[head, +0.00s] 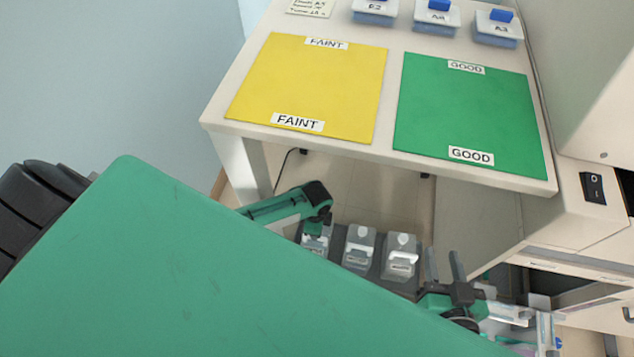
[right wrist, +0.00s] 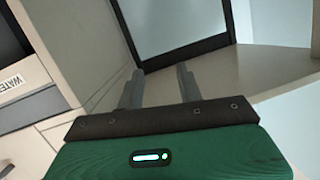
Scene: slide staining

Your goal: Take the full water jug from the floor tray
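Several clear jugs with white labels and pale caps stand in a row in a dark floor tray (head: 378,275) under the table: a left jug (head: 314,243), a middle jug (head: 359,248) and a right jug (head: 401,258). I cannot tell their water levels. My left gripper (head: 322,222) hangs over the left jug; its fingers are too small and dark to read. My right gripper (head: 445,266) is to the right of the tray, apart from the jugs. In the right wrist view its two fingers (right wrist: 160,88) stand apart with nothing between them.
The table above carries a yellow FAINT mat (head: 310,88), a green GOOD mat (head: 466,115) and lidded tubs (head: 436,18) at the back. A white cabinet (head: 590,215) with a black switch stands at the right. A WATER label (right wrist: 12,83) shows in the right wrist view.

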